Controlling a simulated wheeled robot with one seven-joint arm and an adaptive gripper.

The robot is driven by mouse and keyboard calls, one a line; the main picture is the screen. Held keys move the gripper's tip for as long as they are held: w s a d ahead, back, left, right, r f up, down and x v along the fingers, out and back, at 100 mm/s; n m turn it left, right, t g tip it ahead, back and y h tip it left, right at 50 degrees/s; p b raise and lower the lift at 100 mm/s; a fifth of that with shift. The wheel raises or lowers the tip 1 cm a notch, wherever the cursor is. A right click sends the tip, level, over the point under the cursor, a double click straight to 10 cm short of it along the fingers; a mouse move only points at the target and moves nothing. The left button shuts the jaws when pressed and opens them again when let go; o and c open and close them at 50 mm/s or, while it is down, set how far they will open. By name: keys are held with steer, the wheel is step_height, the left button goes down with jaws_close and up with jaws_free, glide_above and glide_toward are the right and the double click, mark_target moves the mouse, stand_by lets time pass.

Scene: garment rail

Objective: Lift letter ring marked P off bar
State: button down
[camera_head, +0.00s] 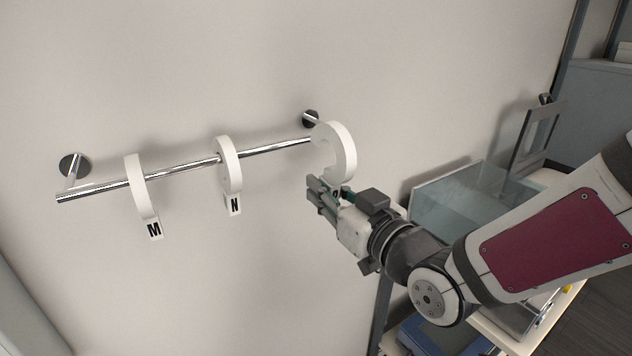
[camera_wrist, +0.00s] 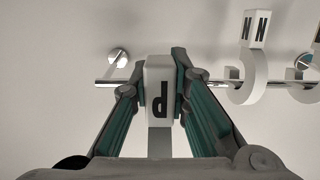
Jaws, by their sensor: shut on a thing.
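The white ring marked P (camera_head: 340,148) is an open hook shape at the right end of the chrome bar (camera_head: 190,164) in the head view. Its tag, with a black P, faces me in the wrist view (camera_wrist: 159,78). My gripper (camera_head: 328,192) is shut on this tag, one finger on each side, below the bar. In the wrist view, my fingers (camera_wrist: 163,85) frame the tag, and the bar (camera_wrist: 208,83) passes behind it. The ring covers the bar's right end in the head view, so I cannot tell whether it still rests on the bar.
Ring N (camera_head: 230,165) hangs mid-bar and ring M (camera_head: 138,188) hangs further left. Round wall mounts (camera_head: 75,165) hold the bar. A glass box (camera_head: 460,205) stands on a table at right, under my arm. The wall in front of the bar is clear.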

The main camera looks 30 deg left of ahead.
steer(key=p+v, duration=0.2)
steer(key=v, duration=0.6)
stand_by(0.4)
